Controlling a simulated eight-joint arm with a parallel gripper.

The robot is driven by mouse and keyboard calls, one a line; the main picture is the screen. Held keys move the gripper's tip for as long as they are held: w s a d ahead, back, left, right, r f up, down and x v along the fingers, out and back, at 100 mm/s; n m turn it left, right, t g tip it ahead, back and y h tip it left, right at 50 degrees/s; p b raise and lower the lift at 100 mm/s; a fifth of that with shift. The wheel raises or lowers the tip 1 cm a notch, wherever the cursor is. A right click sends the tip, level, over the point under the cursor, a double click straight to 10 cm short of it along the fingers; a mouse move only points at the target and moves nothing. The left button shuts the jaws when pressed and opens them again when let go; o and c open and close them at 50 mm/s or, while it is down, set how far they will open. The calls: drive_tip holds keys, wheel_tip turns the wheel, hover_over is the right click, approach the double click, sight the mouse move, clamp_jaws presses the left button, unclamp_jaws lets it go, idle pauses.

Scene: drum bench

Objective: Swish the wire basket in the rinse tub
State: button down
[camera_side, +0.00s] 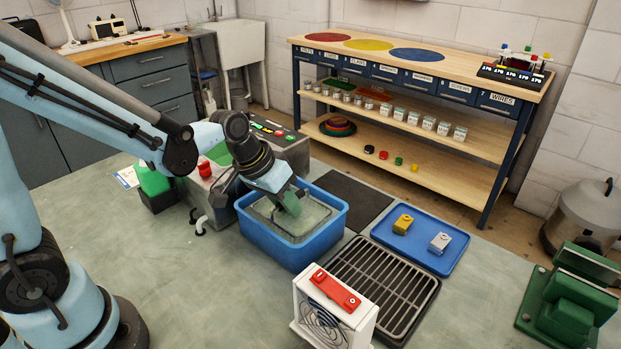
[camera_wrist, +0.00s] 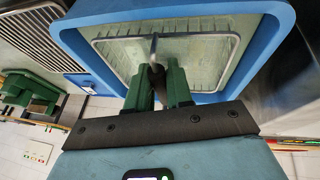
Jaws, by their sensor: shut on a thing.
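The blue rinse tub (camera_side: 292,249) stands on the bench near the middle of the side view. The wire basket (camera_side: 262,210) is inside the tub, with its rim showing near the tub's top. My gripper (camera_side: 290,203) reaches down into the tub from the left. In the wrist view the green fingers of my gripper (camera_wrist: 158,82) are shut on the upright handle of the wire basket (camera_wrist: 110,42). The tub's blue wall (camera_wrist: 273,45) surrounds the basket there. The basket's lower part and its contents cannot be made out.
A black drain rack (camera_side: 383,285) and a blue tray (camera_side: 420,258) with a yellow and a grey block lie right of the tub. A white fan box (camera_side: 330,312) with a red top stands in front. A grey machine (camera_side: 285,150) stands behind the tub. A dark mat (camera_side: 352,197) is bare.

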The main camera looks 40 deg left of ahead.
drive_tip(key=shift+r, duration=0.3)
drive_tip(key=shift+f, duration=0.1)
drive_tip(key=shift+f, duration=1)
drive_tip(key=shift+r, duration=1.1)
drive_tip(key=shift+f, duration=1.1)
drive_tip(key=shift+r, duration=5)
